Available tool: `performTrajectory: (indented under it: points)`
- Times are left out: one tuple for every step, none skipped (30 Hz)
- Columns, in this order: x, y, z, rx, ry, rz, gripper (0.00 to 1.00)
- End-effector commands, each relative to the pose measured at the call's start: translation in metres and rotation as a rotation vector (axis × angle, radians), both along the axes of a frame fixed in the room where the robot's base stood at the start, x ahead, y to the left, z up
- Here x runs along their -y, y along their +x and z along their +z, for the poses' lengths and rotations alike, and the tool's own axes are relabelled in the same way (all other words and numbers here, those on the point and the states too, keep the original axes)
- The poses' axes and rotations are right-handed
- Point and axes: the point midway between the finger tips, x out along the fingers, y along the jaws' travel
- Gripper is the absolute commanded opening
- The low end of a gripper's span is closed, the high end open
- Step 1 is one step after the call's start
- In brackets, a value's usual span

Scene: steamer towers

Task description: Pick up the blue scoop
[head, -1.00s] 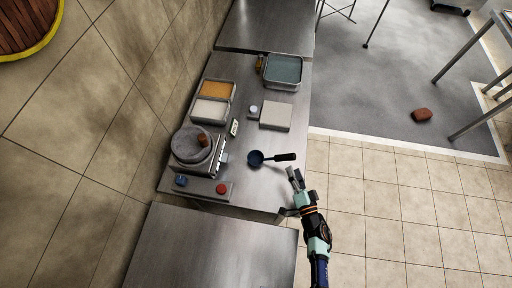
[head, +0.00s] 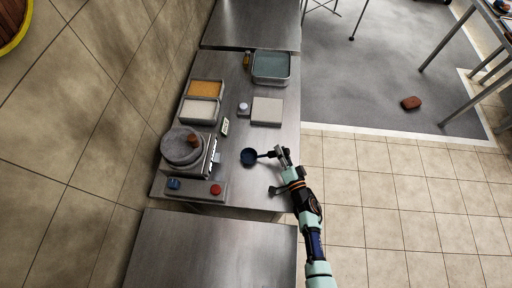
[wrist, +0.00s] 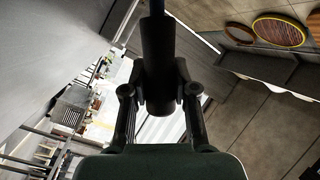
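The blue scoop (head: 249,157) has a dark blue round bowl and a black handle. It lies low over the right part of the steel counter, handle pointing right toward my arm. My gripper (head: 281,157) is at the handle's end, by the counter's right edge. In the wrist view, the black handle (wrist: 158,50) stands between the two fingers of my gripper (wrist: 160,92), with finger pads against both its sides. The gripper appears shut on the handle. The bowl is mostly hidden in the wrist view; only a bit of blue shows at the top.
The steel counter (head: 235,185) holds a grey stone bowl (head: 181,146) on a scale-like base, a control strip with a red button (head: 216,189), trays of orange (head: 205,88) and white (head: 199,110) contents, a pale square block (head: 267,111) and a grey-green bin (head: 271,67). Counter around the scoop is clear.

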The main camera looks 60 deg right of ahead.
Motion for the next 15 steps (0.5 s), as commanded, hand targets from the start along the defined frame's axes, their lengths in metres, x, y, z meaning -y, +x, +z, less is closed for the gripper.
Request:
performTrajectory:
  points:
    - [-0.0001,-0.0001,0.0,0.0,0.0,0.0,0.13]
    - [-0.0001,-0.0001,0.0,0.0,0.0,0.0,0.08]
    - [-0.0001,-0.0001,0.0,0.0,0.0,0.0,0.01]
    - [-0.0001,-0.0001,0.0,0.0,0.0,0.0,0.0]
    - [-0.0001,-0.0001,0.0,0.0,0.0,0.0,0.0]
    - [-0.0001,-0.0002,0.0,0.0,0.0,0.0,0.0]
    - [-0.0001,-0.0002,0.0,0.0,0.0,0.0,0.0]
    - [-0.0001,-0.0002,0.0,0.0,0.0,0.0,0.0]
    - [0.0002,0.0002,0.0013,0.003,-0.001,0.001,0.0]
    - [0.0002,0.0002,0.0013,0.003,-0.001,0.001,0.0]
    - [0.0002,0.0003,0.0012,0.003,-0.001,0.001,0.0]
    - [0.0002,0.0003,0.0012,0.003,-0.001,0.001,0.0]
    - [0.0002,0.0003,0.0012,0.003,-0.001,0.001,0.0]
    - [0.0002,0.0002,0.0014,0.003,-0.001,0.001,0.0]
    - [0.0002,0.0002,0.002,0.003,-0.001,0.001,0.0]
